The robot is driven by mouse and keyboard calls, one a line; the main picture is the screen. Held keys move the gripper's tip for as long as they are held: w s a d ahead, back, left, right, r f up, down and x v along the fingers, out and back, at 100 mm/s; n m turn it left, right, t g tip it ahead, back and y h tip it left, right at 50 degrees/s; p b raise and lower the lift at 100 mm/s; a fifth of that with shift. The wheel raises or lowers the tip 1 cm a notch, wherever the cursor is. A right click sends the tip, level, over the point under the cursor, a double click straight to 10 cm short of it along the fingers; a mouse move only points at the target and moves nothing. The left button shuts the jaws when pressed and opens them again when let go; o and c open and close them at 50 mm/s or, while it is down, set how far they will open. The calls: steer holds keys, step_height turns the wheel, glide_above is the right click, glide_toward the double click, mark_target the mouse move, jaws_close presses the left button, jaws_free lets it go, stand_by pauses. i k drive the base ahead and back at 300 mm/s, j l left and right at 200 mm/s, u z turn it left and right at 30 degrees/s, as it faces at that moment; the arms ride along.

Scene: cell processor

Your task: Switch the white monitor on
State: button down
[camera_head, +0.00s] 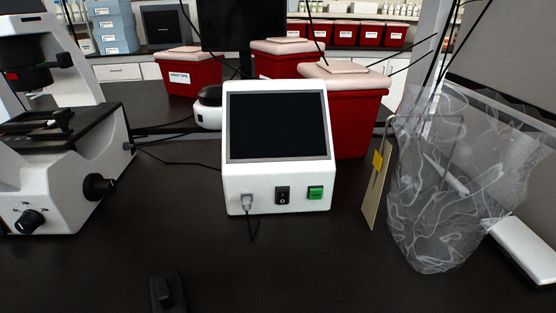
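The white monitor (230,177) stands upright on the dark bench, a little right of the middle, facing me. Its screen (278,126) is dark. Along its lower front are a plugged-in grey connector (247,201) with a cable hanging down, a black rocker switch (283,195) with white marks, and a green button (316,193). The front panel is unobstructed. The rocker's tilt is too small to tell. I cannot make out my gripper in this view.
A white microscope (60,185) stands at left. A clear plastic bag (440,195) hangs at right beside a tan card (374,195). Red boxes (355,110) stand behind the monitor. A small black object (167,293) is at the bottom edge. The bench before the monitor is mostly clear.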

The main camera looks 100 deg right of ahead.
mark_target(283, 195)
steer(key=k+z, duration=0.1)
steer(key=z, duration=0.3)
steer(key=k+z, duration=0.15)
steer(key=z, duration=0.25)
steer(key=k+l+z, duration=0.1)
steer(key=z, duration=0.3)
